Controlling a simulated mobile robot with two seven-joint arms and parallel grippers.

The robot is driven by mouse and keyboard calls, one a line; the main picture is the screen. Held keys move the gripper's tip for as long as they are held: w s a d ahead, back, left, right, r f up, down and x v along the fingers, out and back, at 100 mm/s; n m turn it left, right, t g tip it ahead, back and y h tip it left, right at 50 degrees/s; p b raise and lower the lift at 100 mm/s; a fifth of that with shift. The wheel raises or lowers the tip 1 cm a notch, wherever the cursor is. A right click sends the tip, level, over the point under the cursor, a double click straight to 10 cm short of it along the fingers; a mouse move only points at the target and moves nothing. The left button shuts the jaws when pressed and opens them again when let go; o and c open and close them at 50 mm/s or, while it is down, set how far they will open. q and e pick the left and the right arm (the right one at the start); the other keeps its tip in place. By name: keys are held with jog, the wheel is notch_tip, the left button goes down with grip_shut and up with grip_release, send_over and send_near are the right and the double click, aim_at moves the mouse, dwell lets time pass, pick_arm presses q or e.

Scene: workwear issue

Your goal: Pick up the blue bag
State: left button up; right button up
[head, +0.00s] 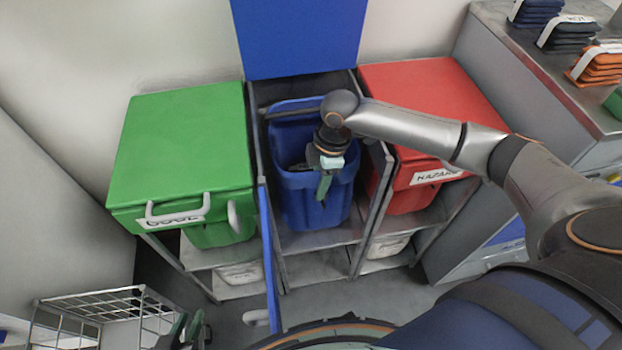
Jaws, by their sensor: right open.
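The blue bag (299,208) stands upright in the middle compartment of the waste station, its mouth open at the top with a dark interior. The blue lid (298,38) above it is raised, and the blue front door (269,255) is swung open. My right gripper (324,187) is over the bag's front side, pointing down and open; the arm hides part of the bag's rim. I cannot tell if the fingers touch the bag. My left gripper (184,328) is low at the bottom left, by the wire basket, and its fingers look apart and empty.
A green-lidded bin (180,145) stands left and a red-lidded bin (430,95) right, both lids shut. A wire basket (85,305) is at bottom left. A grey counter (520,60) at the right holds folded garments (595,68). Compartment side walls stand close beside the bag.

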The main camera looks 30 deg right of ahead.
jog(key=shift+f, duration=0.2)
dwell(0.4)
grip_shut()
dwell(1.2)
jog(key=shift+w, duration=0.1)
